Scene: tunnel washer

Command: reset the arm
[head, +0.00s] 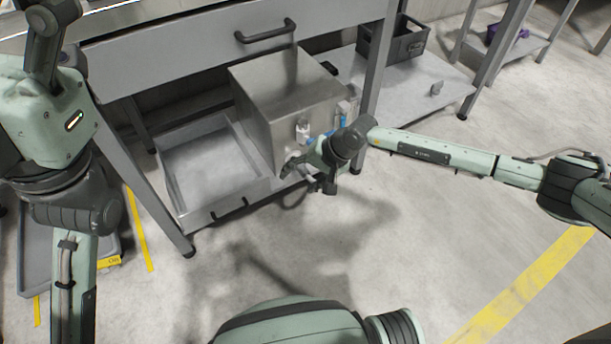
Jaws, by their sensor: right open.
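My right arm reaches in from the right, and its gripper (312,174) is open in front of the steel box (283,93) under the table. The gripper is close to the box's front lower edge; I cannot tell whether it touches. Nothing shows clearly between its fingers. My left arm stands folded at the left side, and its gripper is not in view.
The metal table (185,48) has a dark handle (265,32) on its front. A grey tray (212,165) lies beside the box. A dark crate (396,40) stands on the lower shelf at the right. Yellow lines (523,287) mark the floor, which is open at the right front.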

